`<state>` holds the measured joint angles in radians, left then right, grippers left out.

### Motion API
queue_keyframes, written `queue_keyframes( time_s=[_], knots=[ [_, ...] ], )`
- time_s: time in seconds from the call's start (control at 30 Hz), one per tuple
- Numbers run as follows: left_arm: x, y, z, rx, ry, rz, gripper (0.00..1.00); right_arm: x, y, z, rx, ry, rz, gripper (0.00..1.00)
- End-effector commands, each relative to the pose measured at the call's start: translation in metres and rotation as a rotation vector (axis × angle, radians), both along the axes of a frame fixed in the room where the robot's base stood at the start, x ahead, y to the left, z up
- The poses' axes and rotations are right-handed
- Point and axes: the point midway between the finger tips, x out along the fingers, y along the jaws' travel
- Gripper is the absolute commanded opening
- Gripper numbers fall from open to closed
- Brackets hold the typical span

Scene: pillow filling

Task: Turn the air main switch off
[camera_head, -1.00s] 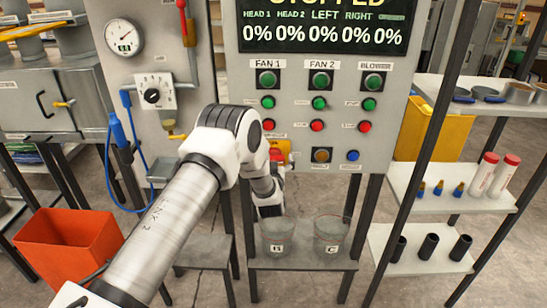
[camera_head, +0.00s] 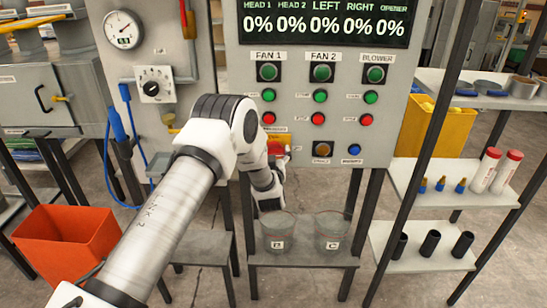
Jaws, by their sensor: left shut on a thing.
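A red switch handle (camera_head: 277,149) on a yellow plate (camera_head: 279,138) sits low on the grey control panel (camera_head: 230,70), below the left red button. I take it for the air main switch; its label is too small to read and my wrist partly hides it. My left arm comes in from the lower left. My left gripper (camera_head: 279,160) is at the red handle, shut on it, with its fingers mostly hidden behind the wrist. The handle's exact turn angle cannot be told. My right gripper is not in view.
Green and red buttons line the panel beside the handle. Two clear cups (camera_head: 279,232) stand on a small shelf below. An orange bin (camera_head: 66,240) is at the left. A rack with bottles (camera_head: 485,168) and black cylinders stands at the right.

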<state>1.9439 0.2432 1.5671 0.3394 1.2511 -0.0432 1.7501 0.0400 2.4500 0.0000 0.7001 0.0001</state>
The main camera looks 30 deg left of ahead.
Motion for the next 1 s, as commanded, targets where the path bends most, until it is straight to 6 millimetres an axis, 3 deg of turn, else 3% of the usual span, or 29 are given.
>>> queue_keyframes(
  time_s=[0.03, 1.0],
  knots=[
    [0.0, 0.0, -0.005, -0.027, -0.019, 0.0, 0.44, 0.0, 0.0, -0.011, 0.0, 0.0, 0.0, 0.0],
    [-0.002, 0.004, -0.011, -0.801, -0.494, 0.0, 0.44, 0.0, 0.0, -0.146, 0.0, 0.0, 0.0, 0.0]
  ],
)
